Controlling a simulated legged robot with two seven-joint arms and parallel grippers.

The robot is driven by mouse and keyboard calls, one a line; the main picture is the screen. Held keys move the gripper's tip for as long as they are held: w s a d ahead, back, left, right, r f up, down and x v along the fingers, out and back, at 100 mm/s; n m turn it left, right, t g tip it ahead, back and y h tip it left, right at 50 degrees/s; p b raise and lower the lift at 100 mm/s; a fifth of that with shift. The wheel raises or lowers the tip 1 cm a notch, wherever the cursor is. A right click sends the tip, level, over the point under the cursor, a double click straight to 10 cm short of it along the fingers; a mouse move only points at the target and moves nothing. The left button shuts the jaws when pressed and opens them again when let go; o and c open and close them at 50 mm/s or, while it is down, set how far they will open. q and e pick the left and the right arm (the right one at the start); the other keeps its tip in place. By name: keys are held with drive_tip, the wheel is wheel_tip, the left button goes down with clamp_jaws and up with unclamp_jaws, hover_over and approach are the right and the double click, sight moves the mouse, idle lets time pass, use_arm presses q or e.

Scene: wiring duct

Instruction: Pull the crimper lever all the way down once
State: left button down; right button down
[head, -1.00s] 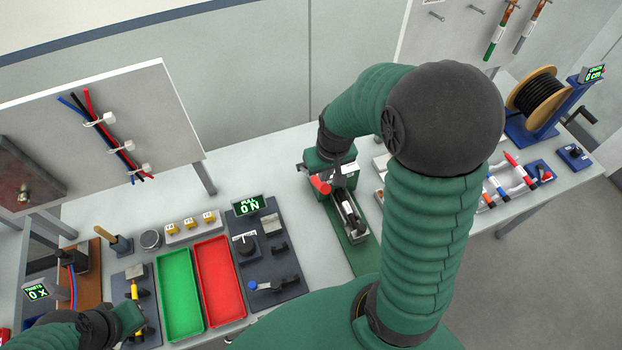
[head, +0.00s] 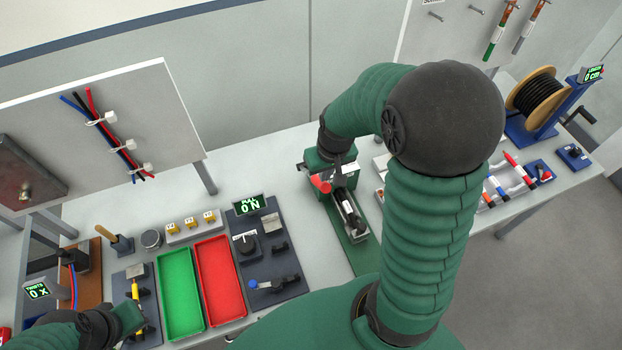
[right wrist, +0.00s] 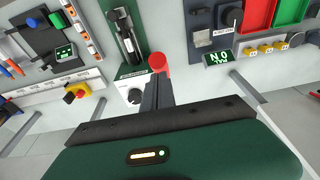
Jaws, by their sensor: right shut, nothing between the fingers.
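The crimper (head: 352,225) is a narrow grey and black press on a green base, in the middle of the bench. Its lever ends in a red knob (head: 320,184). The right wrist view shows the red knob (right wrist: 158,62) just beyond the fingertips, with the crimper body (right wrist: 126,38) to its left. My right gripper (head: 338,167) is shut and empty, its fingers (right wrist: 158,85) at the knob; I cannot tell whether they touch it. The lever's shaft is mostly hidden. My left gripper (head: 130,318) is at the lower left, its fingers unclear.
Left of the crimper are a pull tester (head: 265,250), a red tray (head: 220,278) and a green tray (head: 180,292). A black and white knob unit (right wrist: 132,95) sits beside the crimper. A cable spool (head: 540,97) stands far right.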

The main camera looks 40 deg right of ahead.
drive_tip(key=shift+a+f+b, duration=0.1)
drive_tip(key=shift+f+b, duration=0.6)
drive_tip(key=shift+f, duration=0.15)
wheel_tip(320, 180, down, 3)
drive_tip(key=b, duration=0.2)
drive_tip(key=shift+f+b, duration=0.15)
drive_tip(key=shift+b, duration=0.2)
wheel_tip(320, 180, down, 18)
drive_tip(key=b, duration=1.4)
wheel_tip(320, 180, up, 28)
drive_tip(key=p, duration=2.5)
hover_over(324, 184)
drive_tip(key=shift+w+d, duration=0.3)
drive_tip(key=shift+d, duration=0.05)
drive_tip(key=shift+f, duration=0.2)
drive_tip(key=s+a+f+n+b, duration=0.1)
drive_tip(key=s+a+f+b, duration=0.1)
drive_tip(key=a+f+b, duration=0.5)
drive_tip(key=s+a+f+n+b, duration=0.2)
drive_tip(key=a+f+b, duration=0.4)
drive_tip(key=f+b, duration=0.7)
drive_tip(key=b, duration=0.3)
drive_tip(key=shift+s+a+f+n+y, duration=0.25)
drive_tip(key=shift+a+n+y, duration=0.05)
drive_tip(key=shift+a, duration=0.05)
